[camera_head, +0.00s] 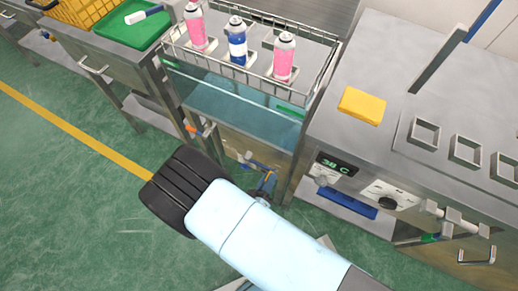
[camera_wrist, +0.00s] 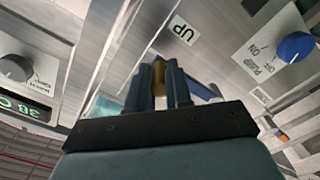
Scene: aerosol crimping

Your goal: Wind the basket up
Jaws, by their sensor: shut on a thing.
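The wire basket (camera_head: 318,82) stands at the top of the water bath (camera_head: 232,105) in the head view. It holds pink and blue-and-white spray cans (camera_head: 283,57), upright. The cans' visible bodies are above the water; I cannot tell how deep the basket's bottom is. In the wrist view, my gripper (camera_wrist: 160,82) is shut on a brownish handle (camera_wrist: 159,76), between its two dark blue fingers. This is in front of a steel panel with an "UP" label (camera_wrist: 184,31). In the head view my own arm hides most of the gripper and handle.
A heater unit with a "38 C" display (camera_head: 337,165) and a yellow block (camera_head: 362,105) stands at right. A green tray (camera_head: 130,34) lies on the left bench. A blue pump knob (camera_wrist: 295,47) is right of my gripper. The green floor in front is clear.

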